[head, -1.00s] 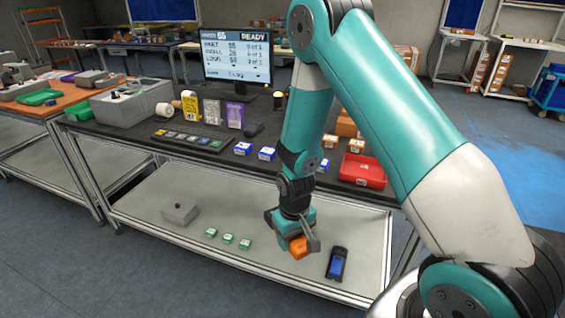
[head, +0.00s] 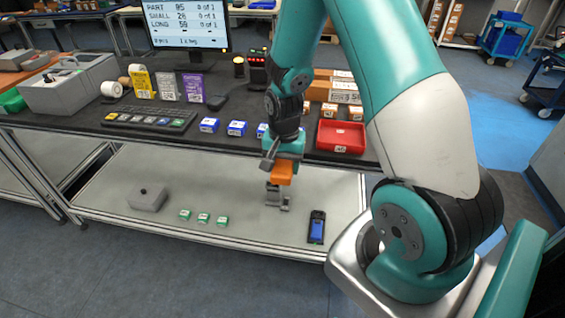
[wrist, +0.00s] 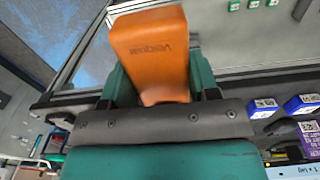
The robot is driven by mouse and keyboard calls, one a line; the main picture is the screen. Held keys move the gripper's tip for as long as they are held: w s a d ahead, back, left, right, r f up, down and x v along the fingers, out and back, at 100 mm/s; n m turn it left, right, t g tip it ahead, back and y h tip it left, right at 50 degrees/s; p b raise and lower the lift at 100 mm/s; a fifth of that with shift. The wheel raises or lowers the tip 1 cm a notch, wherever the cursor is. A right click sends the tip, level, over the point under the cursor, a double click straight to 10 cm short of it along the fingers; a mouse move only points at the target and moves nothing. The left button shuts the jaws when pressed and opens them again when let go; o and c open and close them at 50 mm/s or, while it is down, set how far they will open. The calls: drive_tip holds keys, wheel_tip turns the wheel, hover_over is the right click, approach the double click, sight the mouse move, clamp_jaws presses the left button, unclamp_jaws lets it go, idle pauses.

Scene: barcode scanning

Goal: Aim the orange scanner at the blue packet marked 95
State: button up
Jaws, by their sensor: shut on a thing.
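The orange scanner (head: 283,172) is held in my gripper (head: 284,160) above the lower shelf, by the bench's front edge. In the wrist view the scanner (wrist: 150,50) fills the space between the jaws. Blue packets stand in a row on the black bench top: a left one (head: 208,125), a middle one (head: 236,128) and a right one (head: 262,130) partly hidden by my arm. Two blue packets also show at the right of the wrist view (wrist: 302,105). Their numbers are too small to read, so I cannot tell which is 95.
A red tray (head: 355,138) is right of my arm, with small boxes behind it. A keyboard (head: 150,120) and monitor (head: 185,22) are at left. The lower shelf holds green packets (head: 203,217), a grey box (head: 148,198), a handheld device (head: 316,227) and a grey bracket-like piece (head: 278,198).

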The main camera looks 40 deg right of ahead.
sight(284, 163)
wheel_tip(284, 163, down, 5)
drive_tip(key=b, duration=0.3)
drive_tip(key=shift+b, duration=0.35)
wheel_tip(284, 163, up, 12)
drive_tip(key=p, duration=1)
drive_tip(key=shift+r+p, duration=0.2)
drive_tip(key=shift+p, duration=0.1)
drive_tip(key=shift+f, duration=0.25)
